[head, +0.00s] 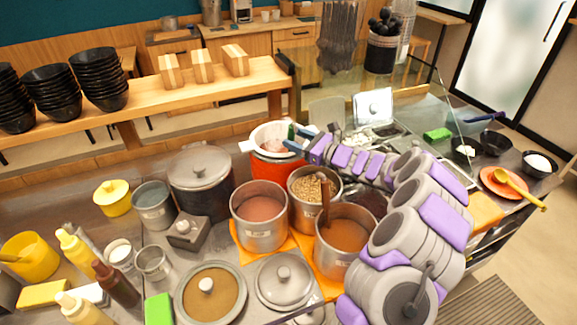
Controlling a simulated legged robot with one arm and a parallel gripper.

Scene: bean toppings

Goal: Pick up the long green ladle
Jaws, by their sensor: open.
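A short green piece, which looks like the upper part of the long green ladle (291,131), shows upright at the white-rimmed red pot (272,172). The rest of the ladle is hidden by the pot and my gripper. My gripper (294,138) is open, with its dark fingers over the right side of the pot rim, right by the green piece. Whether the fingers touch it is too small to tell.
Metal pots of reddish sauce (259,236), beans (316,182) and brown sauce (345,240) stand close together in front. A large lidded dark pot (200,182) stands left of the red pot. A glass guard (440,95) rises behind my arm.

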